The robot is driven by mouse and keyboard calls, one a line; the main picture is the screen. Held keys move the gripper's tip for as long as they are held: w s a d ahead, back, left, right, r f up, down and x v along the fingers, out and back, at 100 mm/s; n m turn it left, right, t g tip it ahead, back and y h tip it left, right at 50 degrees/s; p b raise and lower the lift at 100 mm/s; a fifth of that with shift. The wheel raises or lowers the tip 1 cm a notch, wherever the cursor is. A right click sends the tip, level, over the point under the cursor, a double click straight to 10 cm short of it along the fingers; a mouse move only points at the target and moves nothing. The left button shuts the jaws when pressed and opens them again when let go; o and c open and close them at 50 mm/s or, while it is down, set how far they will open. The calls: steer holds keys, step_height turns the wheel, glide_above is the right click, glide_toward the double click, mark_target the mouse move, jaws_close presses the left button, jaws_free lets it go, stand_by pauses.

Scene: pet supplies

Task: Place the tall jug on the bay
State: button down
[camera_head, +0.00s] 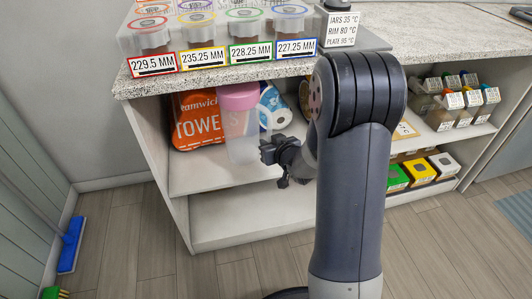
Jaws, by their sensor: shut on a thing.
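The tall jug (241,135) is a translucent white container with a pink lid (238,97). It is upright, in front of the open shelves under the counter. My gripper (265,151) is at the jug's right side, shut on it; the fingertips are partly hidden. The open shelf bay (200,180) under the counter has a white upper board and a lower compartment (235,220) that looks empty. Which compartment is meant by the bay is not marked. Whether the jug's base touches the shelf board, I cannot tell.
An orange towel pack (198,122) and a blue roll pack (275,108) stand behind the jug. Labelled clear bins (205,35) line the speckled counter (120,85). Small boxes (420,172) fill shelves at right. A blue broom (72,245) is at left.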

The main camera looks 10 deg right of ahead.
steer(key=w+f+b, duration=0.3)
steer(key=f, duration=0.4)
steer(key=shift+w, duration=0.15)
steer(key=shift+f+b, duration=0.1)
steer(key=shift+b, duration=0.25)
steer(key=c, duration=1.4)
jaws_free()
steer(key=shift+o, duration=0.2)
